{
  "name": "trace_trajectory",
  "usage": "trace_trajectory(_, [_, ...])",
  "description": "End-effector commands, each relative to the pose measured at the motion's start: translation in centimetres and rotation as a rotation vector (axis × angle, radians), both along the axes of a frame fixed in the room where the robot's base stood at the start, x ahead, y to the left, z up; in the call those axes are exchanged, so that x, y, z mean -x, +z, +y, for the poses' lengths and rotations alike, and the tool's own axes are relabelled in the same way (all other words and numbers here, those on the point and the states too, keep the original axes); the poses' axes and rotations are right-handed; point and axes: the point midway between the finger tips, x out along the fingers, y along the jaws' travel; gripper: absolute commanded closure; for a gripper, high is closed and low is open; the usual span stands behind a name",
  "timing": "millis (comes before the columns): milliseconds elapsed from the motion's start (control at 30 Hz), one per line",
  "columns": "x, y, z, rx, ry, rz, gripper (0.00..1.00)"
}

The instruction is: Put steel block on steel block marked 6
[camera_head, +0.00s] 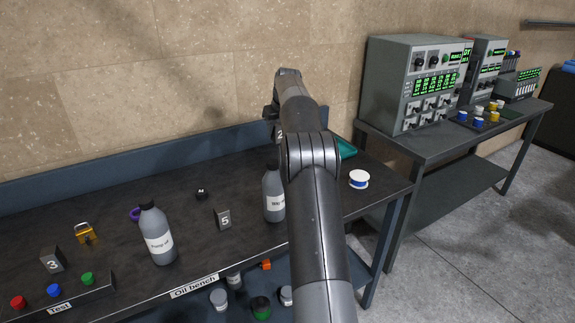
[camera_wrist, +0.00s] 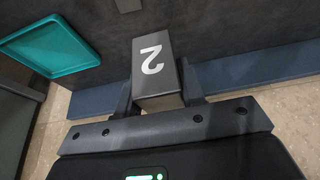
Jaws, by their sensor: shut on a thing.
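My gripper (camera_wrist: 157,92) is shut on a grey steel block marked 2 (camera_wrist: 152,65), with one finger on each side of it. In the head view, a small part of this block (camera_head: 279,134) shows beside my arm, near the back edge of the bench. It appears to be held above the bench top, but the gap is hard to judge. No block marked 6 can be read in either view; my arm hides part of the bench. A pale grey piece (camera_wrist: 128,5), cut off at the top of the wrist view, cannot be identified.
On the dark bench (camera_head: 110,195) stand blocks marked 5 (camera_head: 222,219) and 3 (camera_head: 52,261), two grey bottles (camera_head: 156,236) (camera_head: 273,195), a padlock (camera_head: 85,233) and a white-blue spool (camera_head: 359,179). A teal tray (camera_wrist: 50,45) lies near the held block. A raised back rail (camera_head: 100,172) edges the bench.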

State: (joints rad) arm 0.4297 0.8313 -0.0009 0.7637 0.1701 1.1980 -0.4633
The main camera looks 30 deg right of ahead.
Motion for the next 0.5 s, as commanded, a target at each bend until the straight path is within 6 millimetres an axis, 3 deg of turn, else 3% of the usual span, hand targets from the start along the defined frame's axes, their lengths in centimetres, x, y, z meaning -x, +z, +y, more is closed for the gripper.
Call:
trace_trajectory(100, [0.7, 0.5, -2.2, 0.001, -0.001, -0.009, 1.00])
trace_trajectory(233, [1.0, 0.0, -3.2, 0.001, 0.001, -0.009, 1.00])
trace_trajectory(500, [1.1, -4.3, -3.3, 0.000, 0.001, -0.009, 1.00])
